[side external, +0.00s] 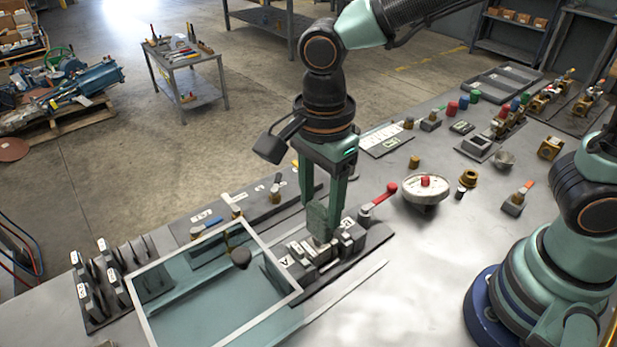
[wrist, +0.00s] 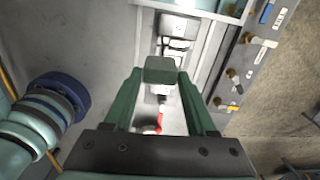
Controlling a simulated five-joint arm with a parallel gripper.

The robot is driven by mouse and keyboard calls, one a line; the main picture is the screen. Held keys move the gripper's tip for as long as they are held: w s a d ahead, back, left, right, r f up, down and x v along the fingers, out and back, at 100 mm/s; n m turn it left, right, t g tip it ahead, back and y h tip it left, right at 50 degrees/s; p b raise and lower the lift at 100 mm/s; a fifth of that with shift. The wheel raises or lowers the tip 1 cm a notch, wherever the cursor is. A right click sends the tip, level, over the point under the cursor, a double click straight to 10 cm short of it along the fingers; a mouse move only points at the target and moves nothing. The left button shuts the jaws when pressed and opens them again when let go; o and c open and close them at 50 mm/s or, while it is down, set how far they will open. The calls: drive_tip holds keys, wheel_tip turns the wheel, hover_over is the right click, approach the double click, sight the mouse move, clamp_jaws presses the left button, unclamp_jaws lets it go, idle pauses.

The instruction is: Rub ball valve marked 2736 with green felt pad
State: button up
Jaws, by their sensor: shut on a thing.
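My gripper (side external: 321,212) is shut on a green felt pad (side external: 317,219), a small upright block above a dark slotted rack (side external: 320,277). Whether the pad's lower end touches the rack is hard to tell. In the wrist view the pad (wrist: 160,69) sits between the two green fingers. A red-handled valve (side external: 375,203) stands just right of the rack. The markings are too small to read, so I cannot tell which valve is 2736.
A clear-walled bin (side external: 147,325) fills the front left, beside a rack of dark upright plates (side external: 92,290). A round pale dish with a red knob (side external: 425,192) stands to the right. Several valves and fittings line the back right. The front middle of the bench is bare.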

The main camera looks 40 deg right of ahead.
sight(320, 222)
wheel_tip(320, 222, down, 7)
drive_tip(key=shift+r, duration=0.15)
drive_tip(key=shift+w, duration=0.3)
drive_tip(key=shift+c, duration=0.7)
drive_tip(key=shift+w, duration=2.65)
drive_tip(key=shift+s+f, duration=0.2)
drive_tip(key=shift+s, duration=2.45)
drive_tip(key=shift+s+r, duration=0.15)
drive_tip(key=shift+r, duration=0.5)
drive_tip(key=shift+s+r, duration=0.15)
drive_tip(key=shift+r, duration=3.35)
